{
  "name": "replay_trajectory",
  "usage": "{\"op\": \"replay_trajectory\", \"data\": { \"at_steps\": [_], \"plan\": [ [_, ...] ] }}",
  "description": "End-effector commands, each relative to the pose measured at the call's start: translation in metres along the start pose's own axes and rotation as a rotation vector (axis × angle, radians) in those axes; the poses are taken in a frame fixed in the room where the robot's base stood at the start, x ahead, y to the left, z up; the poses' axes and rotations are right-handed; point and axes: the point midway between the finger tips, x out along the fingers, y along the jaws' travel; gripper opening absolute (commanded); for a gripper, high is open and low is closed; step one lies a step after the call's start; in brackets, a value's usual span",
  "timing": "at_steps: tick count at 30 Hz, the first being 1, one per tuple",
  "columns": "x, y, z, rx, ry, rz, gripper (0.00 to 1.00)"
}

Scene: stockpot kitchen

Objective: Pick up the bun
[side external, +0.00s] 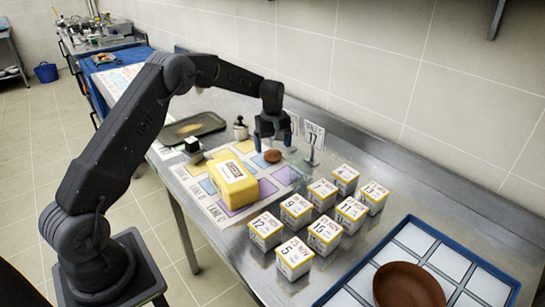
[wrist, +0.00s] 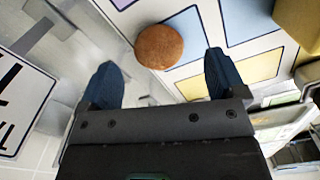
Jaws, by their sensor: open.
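The bun (side external: 272,156) is small, round and brown. It lies on the printed mat (side external: 234,214) on the steel table, near the mat's back edge. In the wrist view the bun (wrist: 159,46) shows whole, beyond and between my two fingertips. My gripper (side external: 272,146) is above the bun, with its fingers pointing down. In the wrist view my gripper (wrist: 165,75) has its blue fingers wide apart with nothing between them. The bun appears apart from both fingers.
A yellow block (side external: 233,186) sits on the mat left of the bun. A numbered sign (side external: 313,137) stands close on the right. Several numbered boxes (side external: 296,211) stand to the right. A brown bowl (side external: 408,286) is on a blue-rimmed tray (side external: 506,276). A dark tray (side external: 190,129) lies at the back left.

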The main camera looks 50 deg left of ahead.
Motion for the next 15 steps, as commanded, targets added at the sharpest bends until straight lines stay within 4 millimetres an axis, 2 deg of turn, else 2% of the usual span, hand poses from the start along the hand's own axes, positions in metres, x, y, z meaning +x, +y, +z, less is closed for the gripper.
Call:
{"op": "replay_trajectory", "data": {
  "at_steps": [9, 15],
  "plan": [
    [0.043, 0.002, -0.001, 0.0, -0.001, 0.0, 0.9],
    [0.045, 0.002, -0.001, 0.0, 0.001, 0.002, 0.9]
  ]
}}
